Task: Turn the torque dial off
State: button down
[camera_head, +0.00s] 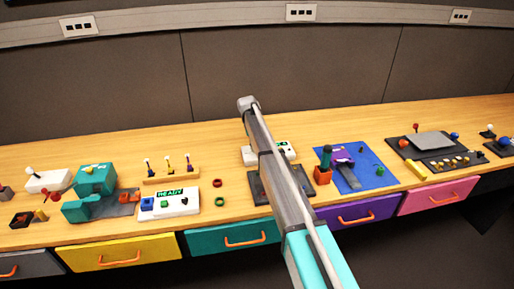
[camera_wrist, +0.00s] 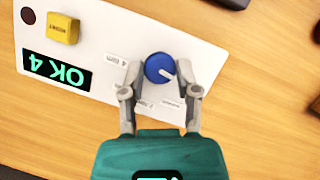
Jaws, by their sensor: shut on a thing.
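In the wrist view a blue round dial (camera_wrist: 158,68) with a white pointer line sits on a white panel (camera_wrist: 95,52). The pointer aims to the lower right in that view. My gripper (camera_wrist: 161,78) is shut on the dial, one finger on each side of it. Small printed labels lie around the dial, too small to read surely. The panel's display (camera_wrist: 57,68) shows green "OK 4", upside down here. In the head view my arm hides most of the white panel (camera_head: 249,155), and my gripper does not show.
A yellow button (camera_wrist: 63,28) and a dark red round part (camera_wrist: 28,15) are on the same panel. In the head view a white panel reading READY (camera_head: 171,192) stands left, and a blue mat (camera_head: 368,178) with devices lies right.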

jog(key=shift+c, duration=1.7)
grip_release()
